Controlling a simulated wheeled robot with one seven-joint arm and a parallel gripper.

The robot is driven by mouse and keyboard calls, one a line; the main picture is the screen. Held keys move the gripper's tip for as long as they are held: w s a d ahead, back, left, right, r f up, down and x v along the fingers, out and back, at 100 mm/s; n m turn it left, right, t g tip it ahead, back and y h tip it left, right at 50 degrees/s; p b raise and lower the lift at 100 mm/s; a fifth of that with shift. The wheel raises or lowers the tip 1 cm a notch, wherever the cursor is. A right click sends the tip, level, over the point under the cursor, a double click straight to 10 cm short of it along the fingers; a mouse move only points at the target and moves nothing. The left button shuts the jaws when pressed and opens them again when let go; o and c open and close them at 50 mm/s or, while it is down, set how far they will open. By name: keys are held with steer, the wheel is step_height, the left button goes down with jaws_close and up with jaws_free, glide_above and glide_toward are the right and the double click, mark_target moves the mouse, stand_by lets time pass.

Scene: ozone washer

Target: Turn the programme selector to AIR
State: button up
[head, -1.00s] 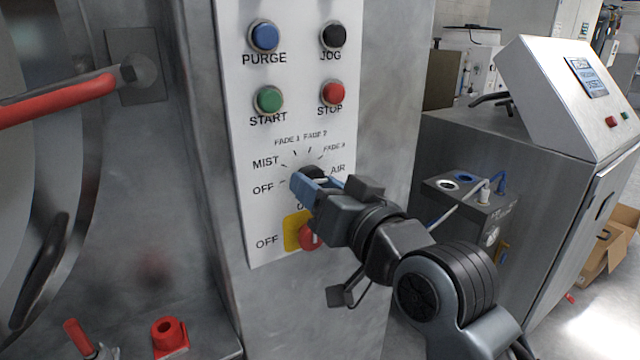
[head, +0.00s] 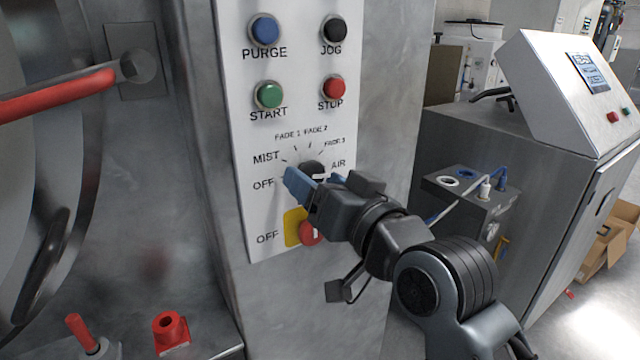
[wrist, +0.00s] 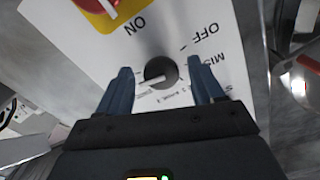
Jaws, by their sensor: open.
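The programme selector (head: 312,167) is a black round knob with a white pointer mark on the white panel (head: 295,125). Its mark points right, toward the AIR label (head: 338,164), in the head view. In the wrist view the selector (wrist: 160,72) appears upside down, its white line pointing left; AIR is hidden there. My gripper (head: 312,183) is open at the selector. In the wrist view my gripper (wrist: 163,88) has one blue finger on each side of the knob, with gaps to both.
The red emergency switch (head: 311,232) on a yellow plate sits just below the selector. Above are the green START button (head: 268,95) and red STOP button (head: 333,88). A red-handled door lever (head: 60,95) is at left, a metal cabinet (head: 515,160) at right.

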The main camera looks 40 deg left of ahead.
steer(key=shift+d, duration=0.15)
steer(key=b+v, duration=0.2)
steer(key=v, duration=0.5)
steer(key=shift+d, duration=0.25)
steer(key=shift+s, duration=0.15)
